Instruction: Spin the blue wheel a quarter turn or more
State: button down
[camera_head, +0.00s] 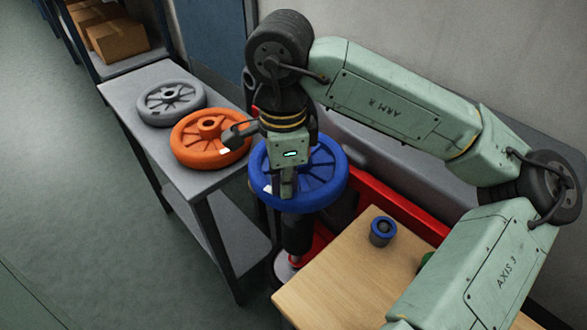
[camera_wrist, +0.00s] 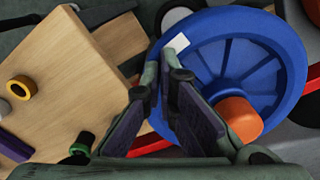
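The blue wheel (camera_head: 331,190) lies roughly flat on a dark upright post, between the grey bench and the wooden table. Its rim carries a white mark (camera_head: 267,188), also visible in the wrist view (camera_wrist: 177,43). In the wrist view the blue wheel (camera_wrist: 292,70) fills the right half, with an orange knob-like part (camera_wrist: 238,117) over it. My gripper (camera_head: 288,192) points down at the wheel's near side. In the wrist view my gripper (camera_wrist: 163,78) has its fingers apart, with blue rim showing between them. I cannot tell whether they touch the rim.
A grey bench (camera_head: 135,90) at left holds an orange wheel (camera_head: 185,150) and a grey wheel (camera_head: 170,116). The wooden table (camera_head: 345,285) at front right bears a blue-ringed dark cylinder (camera_head: 383,232). A red frame (camera_head: 385,202) runs behind the wheel. Left floor is clear.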

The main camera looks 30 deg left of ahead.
aim_at(319, 193)
jog(key=shift+w+d, duration=0.15)
jog(key=shift+d, duration=0.65)
jog(key=shift+w+d+b, duration=0.3)
jog(key=shift+d+b, duration=0.05)
jog(key=shift+d, duration=0.15)
jog(key=shift+w+d+b, duration=0.25)
jog(key=shift+d+b, duration=0.05)
jog(key=shift+d, duration=0.15)
jog(key=shift+w, duration=0.1)
jog(key=shift+w+d+b, duration=0.35)
jog(key=shift+w+d, duration=0.3)
jog(key=shift+d, duration=0.15)
